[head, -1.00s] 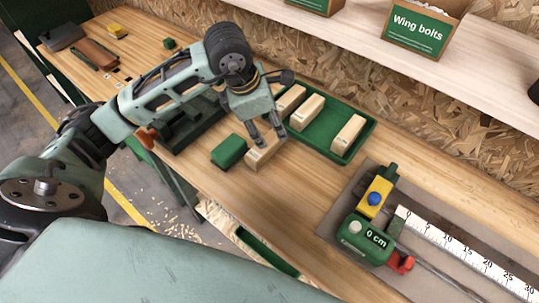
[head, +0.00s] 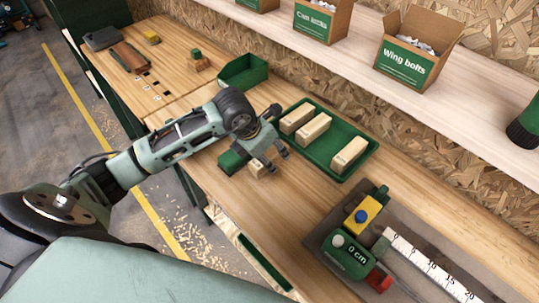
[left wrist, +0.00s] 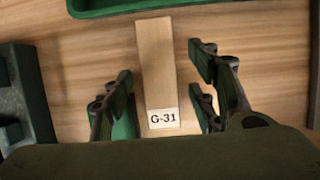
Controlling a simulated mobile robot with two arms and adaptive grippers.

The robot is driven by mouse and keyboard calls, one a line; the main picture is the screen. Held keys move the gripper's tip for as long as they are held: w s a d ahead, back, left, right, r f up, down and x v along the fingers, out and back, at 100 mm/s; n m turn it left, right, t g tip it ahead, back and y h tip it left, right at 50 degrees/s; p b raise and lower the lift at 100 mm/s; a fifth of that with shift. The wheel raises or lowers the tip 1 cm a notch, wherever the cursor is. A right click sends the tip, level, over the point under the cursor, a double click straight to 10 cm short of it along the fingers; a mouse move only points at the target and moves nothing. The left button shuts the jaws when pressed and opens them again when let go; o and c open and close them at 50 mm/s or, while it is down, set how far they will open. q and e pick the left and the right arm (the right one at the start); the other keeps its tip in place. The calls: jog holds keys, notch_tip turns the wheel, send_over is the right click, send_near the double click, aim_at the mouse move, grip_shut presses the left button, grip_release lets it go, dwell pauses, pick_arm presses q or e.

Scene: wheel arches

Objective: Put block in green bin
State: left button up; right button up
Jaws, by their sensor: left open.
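A pale wooden block lies on the bench under my left gripper (head: 273,160); only a small part of the block (head: 257,171) shows in the head view. In the left wrist view the block (left wrist: 156,70) carries a label "G-31" and lies between the two spread fingers, with gaps on both sides. My left gripper is open, not closed on the block. Its exact height over the block is hard to tell. A green open bin (head: 234,79) stands farther back on the bench, behind my left arm. My right gripper is not in view.
A green tray (head: 352,182) with three wooden blocks lies right of my gripper. A measuring stop with a ruler (head: 425,267) is at right.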

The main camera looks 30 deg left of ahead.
pick_arm(q)
jog(key=shift+w+f, duration=0.1)
jog(key=shift+f, duration=0.2)
jog(key=c, duration=1.3)
jog(key=shift+r, duration=0.1)
grip_shut()
jog(key=shift+r, duration=0.1)
